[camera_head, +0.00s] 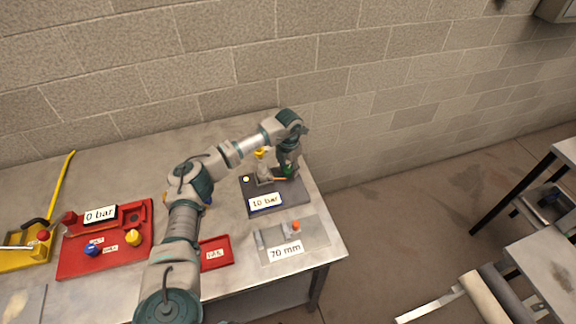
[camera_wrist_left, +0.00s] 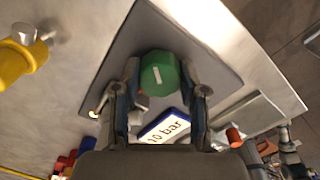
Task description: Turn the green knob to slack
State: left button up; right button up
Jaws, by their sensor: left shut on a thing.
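The green knob (camera_wrist_left: 160,74) sits between the fingertips of my left gripper (camera_wrist_left: 163,84) in the left wrist view, with a white mark on its top face. In the head view the green knob (camera_head: 289,169) is partly hidden by my left gripper (camera_head: 287,165), which reaches down over it from above. The left gripper is shut on the knob. The knob is on a dark grey plate (camera_head: 262,187) with a "10 bar" label (camera_head: 266,202). The label also shows in the left wrist view (camera_wrist_left: 163,130). My right gripper is not in view.
A yellow part (camera_head: 260,153) stands near the plate. A "70 mm" plate (camera_head: 315,232) with an orange-topped part (camera_head: 295,226) lies in front. A red "0 bar" board (camera_head: 72,262) with blue and yellow knobs lies left. A small red tray (camera_head: 222,245) lies nearer. A block wall rises behind.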

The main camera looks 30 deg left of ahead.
pick_arm(q)
jog(key=n+p, duration=0.4)
jog(key=n, duration=0.2)
jog(key=shift+s+a+f, duration=0.1)
jog(key=shift+s, duration=0.05)
jog(key=shift+n, duration=0.6)
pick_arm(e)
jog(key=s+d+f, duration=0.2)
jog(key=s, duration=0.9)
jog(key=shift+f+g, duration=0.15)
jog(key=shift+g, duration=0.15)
pick_arm(q)
jog(key=shift+f+p, duration=0.1)
jog(key=shift+p, duration=0.2)
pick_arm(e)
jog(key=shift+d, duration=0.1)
pick_arm(q)
jog(key=o, duration=1.1)
jog(key=shift+o, duration=0.2)
